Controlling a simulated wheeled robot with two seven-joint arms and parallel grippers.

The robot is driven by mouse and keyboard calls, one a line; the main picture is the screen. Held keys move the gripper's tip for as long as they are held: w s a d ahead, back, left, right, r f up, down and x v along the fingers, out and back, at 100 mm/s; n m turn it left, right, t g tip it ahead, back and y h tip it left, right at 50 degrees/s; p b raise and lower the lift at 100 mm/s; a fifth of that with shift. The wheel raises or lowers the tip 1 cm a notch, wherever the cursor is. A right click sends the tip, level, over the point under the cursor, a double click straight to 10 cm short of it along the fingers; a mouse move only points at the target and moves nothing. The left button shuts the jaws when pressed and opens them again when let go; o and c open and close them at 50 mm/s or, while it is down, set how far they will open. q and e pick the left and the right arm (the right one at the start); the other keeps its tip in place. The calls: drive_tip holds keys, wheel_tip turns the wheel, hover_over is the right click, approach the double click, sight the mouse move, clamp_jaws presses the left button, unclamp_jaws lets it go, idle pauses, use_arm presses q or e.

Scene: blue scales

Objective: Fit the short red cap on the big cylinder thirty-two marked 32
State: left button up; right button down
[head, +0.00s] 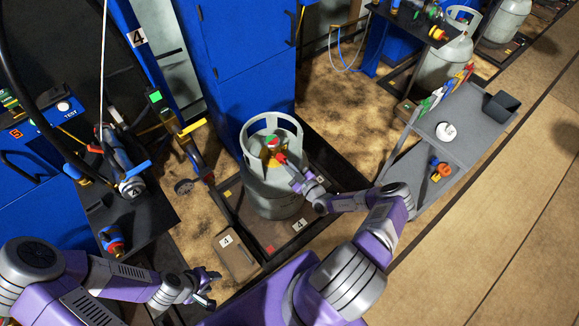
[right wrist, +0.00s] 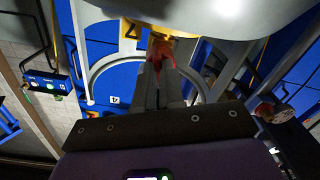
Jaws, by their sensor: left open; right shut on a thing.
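The big grey cylinder (head: 272,195) stands upright on a dark scale platform in the middle of the head view. I cannot read a 32 on it. Its valve (head: 270,148), inside the open collar, shows brass, green and white parts. My right gripper (head: 284,162) reaches into the collar from the right, beside the valve, shut on the small red cap (head: 281,158). In the right wrist view the fingers hold the red cap (right wrist: 161,48) just under a yellow part; whether they touch is unclear. My left gripper (head: 207,288) is open and empty, low at the front left.
A brown box marked 4 (head: 235,256) sits at the platform's front left. A grey cart (head: 450,135) with a white round thing and colored fittings stands right. A dark bench (head: 125,205) with hose fittings is left. A blue cabinet (head: 240,60) rises behind the cylinder.

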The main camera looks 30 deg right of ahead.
drive_tip(key=shift+m, duration=0.3)
drive_tip(key=shift+m, duration=1.6)
drive_tip(key=m, duration=0.3)
drive_tip(key=shift+m, duration=0.3)
drive_tip(key=c, duration=1.2)
unclamp_jaws()
drive_tip(key=shift+a, duration=0.1)
drive_tip(key=shift+o, duration=0.2)
drive_tip(key=s+p, duration=0.1)
drive_tip(key=s, duration=0.6)
drive_tip(key=shift+s+d+p, duration=0.25)
drive_tip(key=shift+d+p, duration=0.1)
drive_tip(key=shift+p, duration=0.05)
